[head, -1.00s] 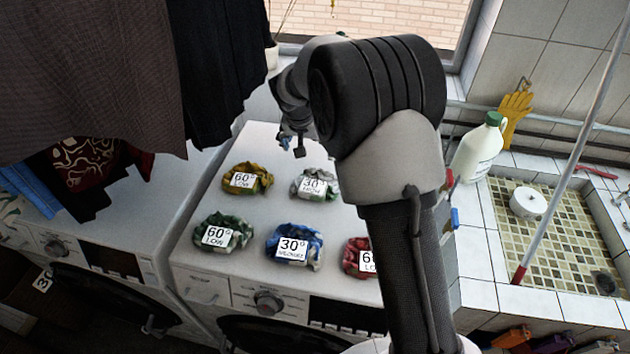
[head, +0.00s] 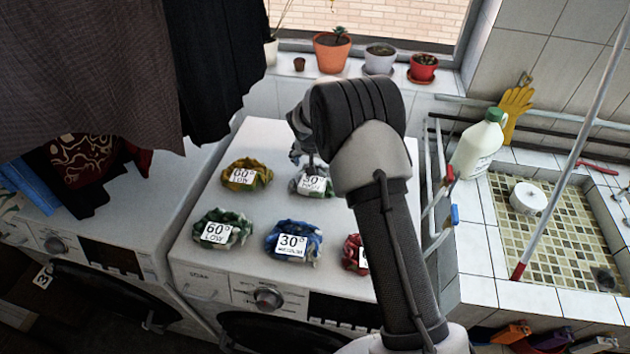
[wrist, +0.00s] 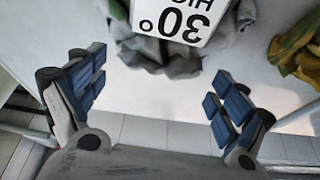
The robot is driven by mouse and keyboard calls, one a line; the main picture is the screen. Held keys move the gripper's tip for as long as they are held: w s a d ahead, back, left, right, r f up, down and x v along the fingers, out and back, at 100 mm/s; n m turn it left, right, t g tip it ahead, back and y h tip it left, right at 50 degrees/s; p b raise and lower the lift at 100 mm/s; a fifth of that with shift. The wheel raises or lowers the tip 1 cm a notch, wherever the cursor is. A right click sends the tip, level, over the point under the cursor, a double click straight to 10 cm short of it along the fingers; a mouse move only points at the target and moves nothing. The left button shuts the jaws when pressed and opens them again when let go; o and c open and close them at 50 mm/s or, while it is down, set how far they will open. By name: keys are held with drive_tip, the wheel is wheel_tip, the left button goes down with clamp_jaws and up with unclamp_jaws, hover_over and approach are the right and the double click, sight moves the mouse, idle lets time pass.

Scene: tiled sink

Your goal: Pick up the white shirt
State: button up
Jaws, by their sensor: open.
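The white shirt is a crumpled grey-white bundle (head: 300,187) with a "30° HIGH" card on it, lying on top of the right washing machine. In the wrist view the bundle (wrist: 150,55) is at the top, with its card (wrist: 185,18) upside down. My gripper (wrist: 155,85) is open, its blue-padded fingers wide apart, with nothing between them. The cloth lies beyond the fingertips in that view. In the head view my gripper (head: 308,160) is over the white bundle, partly hidden by my arm, which also covers the bundle's right side.
Also on the machine top (head: 262,205) are a yellow bundle (head: 245,175), a green one (head: 222,229), a blue one (head: 292,241) and a red one (head: 352,253) partly behind my arm. Dark clothes (head: 210,70) hang at upper left. A tiled sink (head: 550,240) is right.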

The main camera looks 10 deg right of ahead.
drive_tip(key=shift+c, duration=0.6)
drive_tip(key=c, duration=1.4)
drive_tip(key=shift+c, duration=0.5)
drive_tip(key=shift+r, duration=0.2)
